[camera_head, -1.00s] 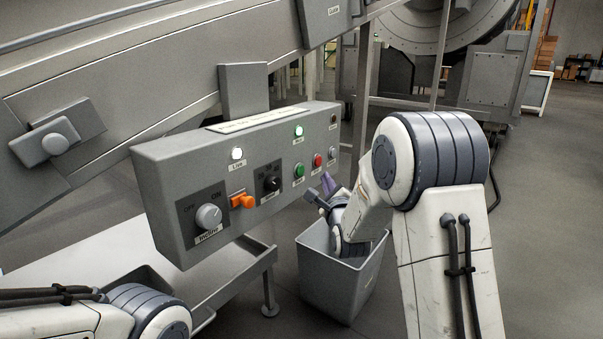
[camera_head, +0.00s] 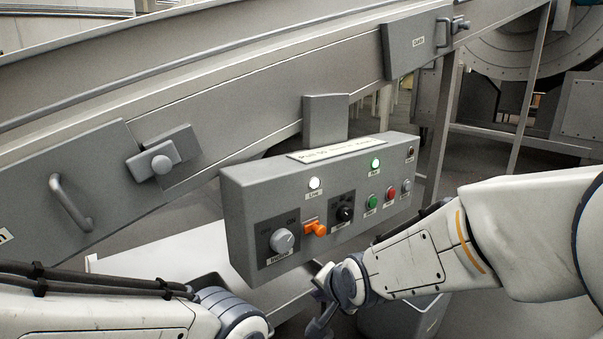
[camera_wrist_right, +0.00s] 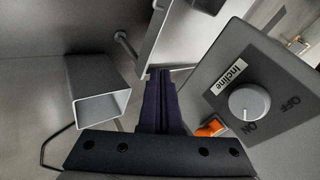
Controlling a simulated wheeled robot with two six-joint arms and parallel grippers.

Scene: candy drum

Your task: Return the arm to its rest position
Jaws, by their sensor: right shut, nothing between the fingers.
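My right gripper (camera_head: 320,322) is below the control panel (camera_head: 245,200) in the head view, at the end of my right arm (camera_head: 420,262), which reaches in from the right. In the right wrist view its dark purple fingers (camera_wrist_right: 158,74) are together and empty. They point past the panel's edge and appear apart from it. My left arm (camera_head: 100,308) lies at the lower left of the head view; its gripper is out of the picture.
The panel carries a grey knob (camera_head: 283,240), an orange switch (camera_head: 315,228) and several buttons. A grey bin (camera_head: 405,318) stands below, partly hidden by my right arm; a bin also shows in the wrist view (camera_wrist_right: 95,75). A sloping conveyor (camera_head: 240,95) runs behind.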

